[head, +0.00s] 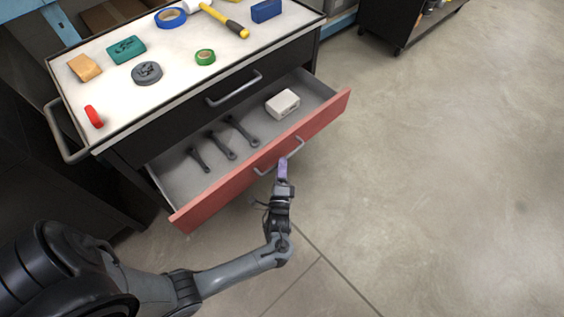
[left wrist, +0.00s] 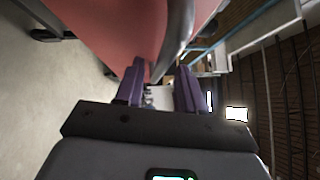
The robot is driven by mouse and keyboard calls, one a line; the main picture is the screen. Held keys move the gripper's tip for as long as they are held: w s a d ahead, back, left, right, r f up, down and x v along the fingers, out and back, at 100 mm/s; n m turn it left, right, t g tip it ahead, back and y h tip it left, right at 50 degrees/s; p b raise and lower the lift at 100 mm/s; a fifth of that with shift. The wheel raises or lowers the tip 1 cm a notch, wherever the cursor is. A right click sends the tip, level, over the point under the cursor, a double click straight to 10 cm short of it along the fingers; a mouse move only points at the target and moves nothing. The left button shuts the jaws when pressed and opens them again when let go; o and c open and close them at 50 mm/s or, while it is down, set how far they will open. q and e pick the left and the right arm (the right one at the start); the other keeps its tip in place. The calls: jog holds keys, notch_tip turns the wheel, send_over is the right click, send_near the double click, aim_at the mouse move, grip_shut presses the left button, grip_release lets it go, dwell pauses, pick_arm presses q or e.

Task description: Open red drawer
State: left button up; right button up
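The red drawer (head: 262,165) at the bottom of the black cabinet is pulled well out, showing its grey inside. Its curved grey handle (head: 292,149) is on the red front and also shows in the left wrist view (left wrist: 181,30). My left gripper (head: 283,168) has purple fingers and is at the handle, in front of the drawer. In the left wrist view its fingers (left wrist: 160,85) are apart, with the handle running down between them and some space visible in the gap. Whether they touch the handle is unclear. My right gripper is not in view.
Dark wrenches (head: 221,146) and a white box (head: 283,103) lie in the drawer. Tape rolls, blocks and a hammer (head: 230,24) lie on the cabinet top (head: 185,92). A black upper drawer (head: 190,105) is shut. The concrete floor (head: 440,180) at the right is clear.

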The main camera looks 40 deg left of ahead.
pick_arm(q)
jog(key=shift+b+x, duration=0.4)
jog(key=shift+x, duration=0.95)
grip_shut()
